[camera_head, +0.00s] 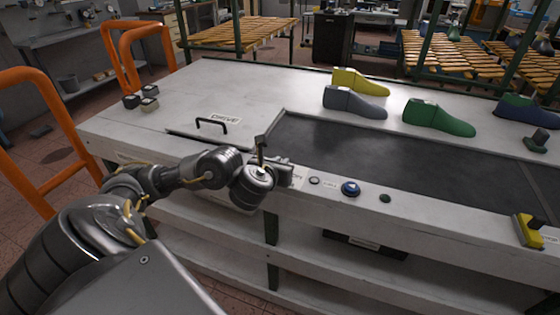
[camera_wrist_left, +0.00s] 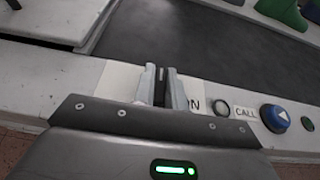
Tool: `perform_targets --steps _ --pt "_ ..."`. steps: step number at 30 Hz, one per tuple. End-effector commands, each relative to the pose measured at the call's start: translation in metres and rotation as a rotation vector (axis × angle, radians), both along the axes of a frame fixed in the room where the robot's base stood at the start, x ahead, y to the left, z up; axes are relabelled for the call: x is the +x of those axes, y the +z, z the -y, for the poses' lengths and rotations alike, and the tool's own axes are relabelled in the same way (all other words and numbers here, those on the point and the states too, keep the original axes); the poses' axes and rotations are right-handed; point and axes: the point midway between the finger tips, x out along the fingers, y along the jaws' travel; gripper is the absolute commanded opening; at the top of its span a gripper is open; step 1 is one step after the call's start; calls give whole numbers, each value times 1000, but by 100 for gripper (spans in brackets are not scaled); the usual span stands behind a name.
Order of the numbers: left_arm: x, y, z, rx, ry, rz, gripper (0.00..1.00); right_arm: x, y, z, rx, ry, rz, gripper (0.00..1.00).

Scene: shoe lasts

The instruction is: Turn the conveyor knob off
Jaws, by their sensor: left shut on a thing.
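The conveyor knob (camera_wrist_left: 160,86) is a small dark piece between the fingers of my left gripper in the left wrist view. My left gripper (camera_head: 287,170) is at the front edge panel of the conveyor table, shut on the knob; it also shows in the left wrist view (camera_wrist_left: 161,90). The fingers hide most of the knob, and its exact angle is hard to tell. A white label (camera_wrist_left: 194,104) beside it shows "N" at its right end; the rest is covered. My right gripper is not in view.
Right of the knob are a small round button (camera_head: 314,180), a blue button (camera_head: 350,188) and a dark green one (camera_head: 385,198). The dark belt (camera_head: 400,155) lies behind. Shoe lasts (camera_head: 438,117) stand beyond it. A black handle (camera_head: 211,124) is at left.

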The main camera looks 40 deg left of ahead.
Motion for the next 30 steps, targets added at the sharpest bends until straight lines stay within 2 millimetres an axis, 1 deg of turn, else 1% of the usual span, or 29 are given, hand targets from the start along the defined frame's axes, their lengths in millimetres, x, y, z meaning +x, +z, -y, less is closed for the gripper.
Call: perform_targets --steps 3,12,13,17,18,26,30 --pt "0 0 -1 0 6 0 0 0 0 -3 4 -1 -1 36" --pt "0 0 -1 0 7 0 0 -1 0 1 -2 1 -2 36" --pt "0 0 -1 0 6 0 15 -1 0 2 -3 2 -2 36" --pt "0 0 -1 0 5 0 32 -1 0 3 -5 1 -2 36" --pt "0 0 -1 0 5 0 35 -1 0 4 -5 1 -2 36" --pt "-1 0 0 0 4 0 35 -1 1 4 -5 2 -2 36" --pt "-9 6 3 1 3 -1 35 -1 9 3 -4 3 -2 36"
